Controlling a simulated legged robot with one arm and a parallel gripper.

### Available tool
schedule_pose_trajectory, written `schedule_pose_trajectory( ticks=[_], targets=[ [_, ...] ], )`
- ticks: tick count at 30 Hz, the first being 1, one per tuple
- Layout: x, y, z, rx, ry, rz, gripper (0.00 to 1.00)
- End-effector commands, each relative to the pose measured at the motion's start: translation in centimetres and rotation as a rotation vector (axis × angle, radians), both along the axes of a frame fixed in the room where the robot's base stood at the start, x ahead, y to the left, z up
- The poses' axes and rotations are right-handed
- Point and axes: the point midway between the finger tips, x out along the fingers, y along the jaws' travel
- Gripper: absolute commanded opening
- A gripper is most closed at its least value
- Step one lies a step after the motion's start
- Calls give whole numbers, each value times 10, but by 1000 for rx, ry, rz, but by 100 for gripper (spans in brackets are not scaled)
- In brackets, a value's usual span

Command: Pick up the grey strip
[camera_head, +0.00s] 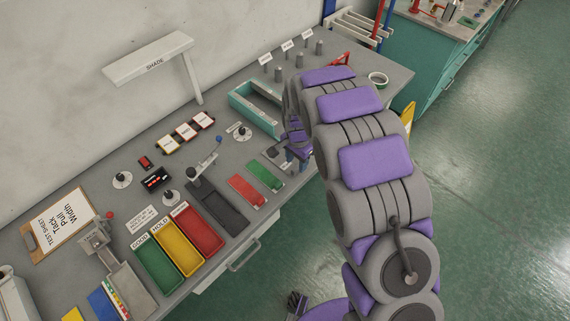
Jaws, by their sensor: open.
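A grey strip (275,154) appears to lie on the workbench (120,155), beside the green strip (264,175). It is small in the picture and partly hidden by my gripper. My gripper (287,163) is at the right end of the grey strip, low near the bench's front edge. The fingers are small and dark here, and my arm covers part of the wrist. The gripper is open. I cannot tell whether it touches the strip.
A red strip (245,191) lies left of the green one. Green (156,268), yellow (178,246), red (198,230) and dark grey (218,208) trays stand further left. A teal open box (250,118) is behind the gripper. A lever stand (205,165) rises nearby.

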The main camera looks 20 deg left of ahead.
Motion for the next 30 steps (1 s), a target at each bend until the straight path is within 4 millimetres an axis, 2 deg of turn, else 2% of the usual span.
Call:
schedule_pose_trajectory(
  ticks=[8, 16, 30],
  targets=[
    [4, 4, -41, -5, 4, 1, 47],
    [4, 2, -42, -1, 0, 1, 47],
    [5, 3, -43, -2, 1, 0, 2]
  ],
)
